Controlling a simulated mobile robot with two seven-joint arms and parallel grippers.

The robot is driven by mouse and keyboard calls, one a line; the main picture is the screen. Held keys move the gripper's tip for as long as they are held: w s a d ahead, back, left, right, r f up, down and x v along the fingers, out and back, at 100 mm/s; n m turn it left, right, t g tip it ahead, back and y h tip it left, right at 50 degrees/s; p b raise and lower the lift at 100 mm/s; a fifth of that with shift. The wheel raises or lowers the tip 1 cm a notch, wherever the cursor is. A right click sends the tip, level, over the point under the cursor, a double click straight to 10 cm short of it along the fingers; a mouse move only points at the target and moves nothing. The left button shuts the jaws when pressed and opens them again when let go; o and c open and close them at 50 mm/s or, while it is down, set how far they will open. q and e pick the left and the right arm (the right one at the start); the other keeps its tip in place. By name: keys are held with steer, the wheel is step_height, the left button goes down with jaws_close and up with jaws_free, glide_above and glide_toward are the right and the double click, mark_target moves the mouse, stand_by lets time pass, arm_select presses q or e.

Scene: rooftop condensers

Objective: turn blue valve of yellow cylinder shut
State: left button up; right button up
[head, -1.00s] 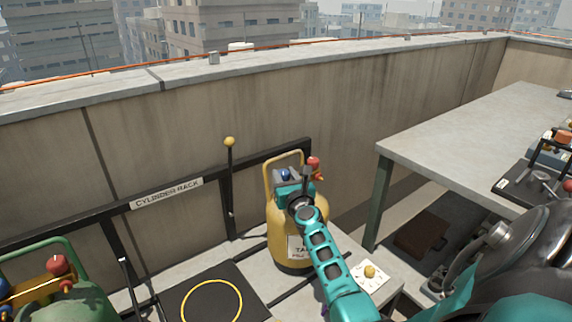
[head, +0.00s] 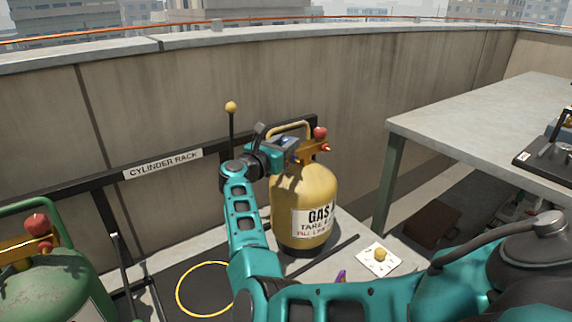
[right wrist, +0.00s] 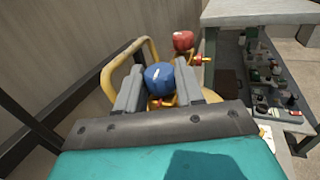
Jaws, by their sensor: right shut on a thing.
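The yellow cylinder (head: 305,190) stands upright by the rack, with a yellow carrying hoop and a label reading GAS and TARE. My right gripper (head: 290,146) is at its top, reaching in from the left. In the right wrist view the blue valve (right wrist: 159,80) sits between my two fingers (right wrist: 160,90), which are shut on it. In the head view the gripper mostly hides the blue valve. A red knob (head: 320,133) sits to the right on the orange fitting, apart from the fingers; it also shows in the right wrist view (right wrist: 183,41). My left gripper is out of view.
A green cylinder (head: 50,280) with a red knob stands at the lower left. The black cylinder rack (head: 107,185) runs along the concrete wall (head: 150,120). A grey table (head: 480,115) is at right. A yellow knob on a white plate (head: 379,262) lies right of the cylinder.

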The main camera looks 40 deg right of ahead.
steer(key=g+b, duration=0.1)
steer(key=f+m+g+b, duration=0.1)
steer(key=b, duration=0.1)
steer(key=shift+w+m, duration=0.2)
steer(key=shift+m, duration=0.1)
steer(key=m+g+b, duration=0.1)
steer(key=g+b, duration=0.2)
steer(key=shift+w+r+m+h, duration=0.1)
steer(key=shift+r+m+h, duration=0.2)
steer(key=shift+r+m, duration=0.1)
arm_select(q)
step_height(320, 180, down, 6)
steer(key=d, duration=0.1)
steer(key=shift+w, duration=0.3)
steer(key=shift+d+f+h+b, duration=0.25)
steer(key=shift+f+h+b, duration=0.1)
steer(key=shift+b, duration=0.45)
arm_select(e)
steer(key=shift+r+m+g, duration=0.15)
steer(key=shift+m+g, duration=0.55)
steer(key=shift+g, duration=0.4)
arm_select(q)
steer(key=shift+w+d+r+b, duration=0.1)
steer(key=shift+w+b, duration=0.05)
steer(key=shift+b, duration=0.15)
arm_select(e)
steer(key=shift+w+m+g, duration=0.1)
steer(key=shift+m+g, duration=0.3)
steer(key=shift+g, duration=0.2)
steer(key=shift+r, duration=0.1)
